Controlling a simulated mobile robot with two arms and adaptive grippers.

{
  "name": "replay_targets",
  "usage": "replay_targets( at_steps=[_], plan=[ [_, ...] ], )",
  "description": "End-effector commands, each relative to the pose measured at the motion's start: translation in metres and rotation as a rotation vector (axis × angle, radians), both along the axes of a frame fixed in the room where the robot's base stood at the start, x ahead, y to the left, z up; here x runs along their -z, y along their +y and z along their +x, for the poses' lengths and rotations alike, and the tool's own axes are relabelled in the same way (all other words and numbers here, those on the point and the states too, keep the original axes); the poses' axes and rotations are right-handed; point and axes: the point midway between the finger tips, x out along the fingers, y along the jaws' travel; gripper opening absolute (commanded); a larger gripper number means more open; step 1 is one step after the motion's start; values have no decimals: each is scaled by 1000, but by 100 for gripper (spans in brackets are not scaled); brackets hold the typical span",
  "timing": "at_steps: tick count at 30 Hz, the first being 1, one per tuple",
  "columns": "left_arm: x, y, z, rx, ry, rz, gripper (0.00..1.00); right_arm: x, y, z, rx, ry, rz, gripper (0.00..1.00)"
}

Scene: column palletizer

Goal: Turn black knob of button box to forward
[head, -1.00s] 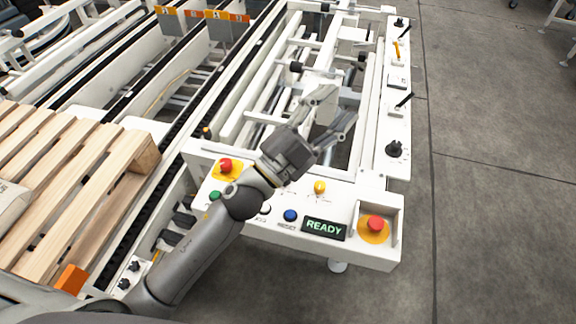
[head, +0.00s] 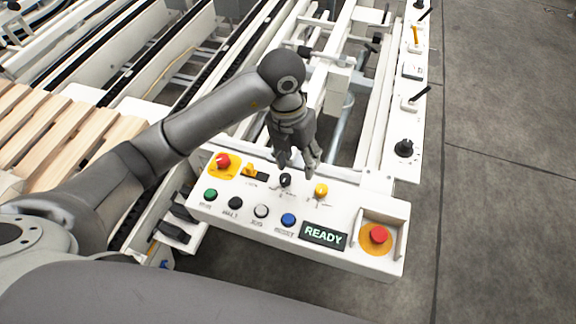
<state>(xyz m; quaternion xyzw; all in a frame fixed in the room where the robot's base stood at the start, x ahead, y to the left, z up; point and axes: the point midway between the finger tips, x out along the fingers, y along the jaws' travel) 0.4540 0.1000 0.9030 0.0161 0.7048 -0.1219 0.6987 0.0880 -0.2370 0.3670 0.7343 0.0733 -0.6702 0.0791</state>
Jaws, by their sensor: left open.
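The white button box (head: 340,262) stands at the front of the machine. Its black knob (head: 285,180) is in the upper row, between a yellow selector (head: 250,170) on the left and a yellow knob (head: 321,190) on the right. The marks around the black knob are too small to read. My left gripper (head: 299,170) points down with its fingers apart, just above and slightly right of the black knob. Whether a fingertip touches the knob I cannot tell. The right gripper is not in view.
A red emergency button (head: 223,160) sits at the box's upper left, another (head: 379,234) in a guard at its right. Below the knobs are green (head: 210,195), black (head: 235,203), white (head: 261,211) and blue (head: 288,220) buttons and a READY display (head: 324,235). A wooden pallet (head: 60,130) lies left.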

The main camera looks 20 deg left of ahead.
Motion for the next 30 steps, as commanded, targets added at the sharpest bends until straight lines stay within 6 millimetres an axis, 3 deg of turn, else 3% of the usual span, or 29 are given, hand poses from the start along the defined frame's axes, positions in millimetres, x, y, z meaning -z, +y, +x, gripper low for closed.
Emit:
replay_targets(
  at_steps=[3,6,11,21,30],
  plan=[
    [-5,25,8,-38,-15,114,49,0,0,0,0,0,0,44],
    [-4,33,9,-51,-18,150,49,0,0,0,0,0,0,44],
    [14,34,8,-52,-13,153,49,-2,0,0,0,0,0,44],
    [77,33,7,-50,-13,151,49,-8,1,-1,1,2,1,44],
    [102,33,8,-48,-16,149,49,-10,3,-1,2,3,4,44]
  ],
)
